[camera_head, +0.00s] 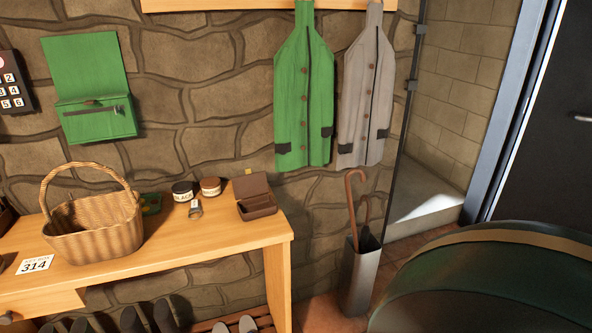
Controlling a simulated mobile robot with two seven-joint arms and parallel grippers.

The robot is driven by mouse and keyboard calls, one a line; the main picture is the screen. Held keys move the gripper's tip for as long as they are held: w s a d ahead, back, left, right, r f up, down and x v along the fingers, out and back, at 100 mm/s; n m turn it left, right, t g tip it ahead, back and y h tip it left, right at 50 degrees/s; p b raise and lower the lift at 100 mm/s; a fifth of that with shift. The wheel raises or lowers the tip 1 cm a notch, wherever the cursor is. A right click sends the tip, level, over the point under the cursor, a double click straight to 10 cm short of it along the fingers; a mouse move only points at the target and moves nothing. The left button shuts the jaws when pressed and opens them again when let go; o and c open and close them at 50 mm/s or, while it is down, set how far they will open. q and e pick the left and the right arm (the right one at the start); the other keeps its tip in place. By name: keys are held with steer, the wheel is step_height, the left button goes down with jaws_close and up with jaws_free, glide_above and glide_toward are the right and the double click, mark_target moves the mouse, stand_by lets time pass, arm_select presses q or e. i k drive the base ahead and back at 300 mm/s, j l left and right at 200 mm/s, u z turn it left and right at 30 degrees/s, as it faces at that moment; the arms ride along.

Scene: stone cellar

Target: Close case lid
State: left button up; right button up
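A small brown case (256,206) stands on the right end of the wooden bench table. Its lid (251,186) is up, tilted back toward the wall, and the inside is open to view. A green box (97,119) on the stone wall at the upper left also has its lid (85,65) raised. Neither of my grippers is in view, and nothing touches the brown case.
On the wooden table (180,250) are a wicker basket (95,228), two jars (183,190) and a small tag (195,209). An umbrella stand (360,275) is right of the table. A large dark green rounded object (490,280) fills the lower right.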

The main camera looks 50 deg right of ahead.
mark_target(248, 185)
steer(key=z, duration=1.2)
steer(key=i+l, duration=0.35)
steer(key=z, duration=0.05)
